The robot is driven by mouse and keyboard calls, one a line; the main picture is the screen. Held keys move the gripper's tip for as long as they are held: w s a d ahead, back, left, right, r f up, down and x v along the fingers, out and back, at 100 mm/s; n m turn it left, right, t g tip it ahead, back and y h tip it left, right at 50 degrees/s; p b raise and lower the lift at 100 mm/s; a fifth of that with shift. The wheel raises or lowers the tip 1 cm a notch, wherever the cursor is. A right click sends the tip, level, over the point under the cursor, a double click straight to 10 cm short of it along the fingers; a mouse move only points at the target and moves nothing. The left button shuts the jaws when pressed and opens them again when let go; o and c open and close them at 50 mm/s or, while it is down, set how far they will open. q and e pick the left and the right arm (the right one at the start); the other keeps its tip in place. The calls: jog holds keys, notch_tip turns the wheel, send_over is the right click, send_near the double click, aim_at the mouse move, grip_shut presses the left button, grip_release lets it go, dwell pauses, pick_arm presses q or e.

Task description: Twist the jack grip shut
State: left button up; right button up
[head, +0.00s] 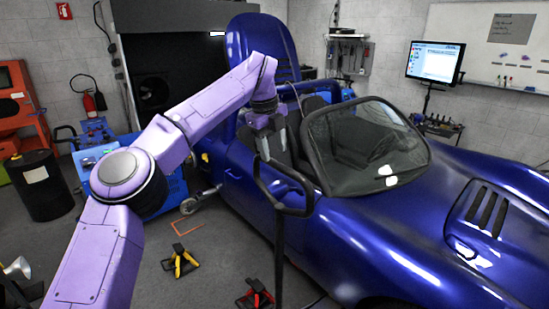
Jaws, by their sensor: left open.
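A tall dark jack handle (279,250) stands upright beside the blue car, with a bent loop-shaped grip (294,211) at its top. My left gripper (274,152) points downward above the loop, near its upper end. Its two fingers are apart and I see nothing held between them. One finger overlaps the top of the loop in the picture, so I cannot tell whether they touch. The foot of the handle is cut off by the lower picture edge. My right gripper is not in view.
The blue car (370,225) with its windshield fills the right side, close behind the gripper. A yellow jack stand (180,262) and a red one (257,297) stand on the floor. A blue machine (160,170) is behind my left arm. Grey floor lies open at the lower left.

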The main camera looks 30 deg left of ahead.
pick_arm(q)
notch_tip(320, 180, up, 7)
jog(key=s+p, duration=0.1)
jog(key=shift+s+a+f, duration=0.15)
jog(key=shift+a, duration=0.05)
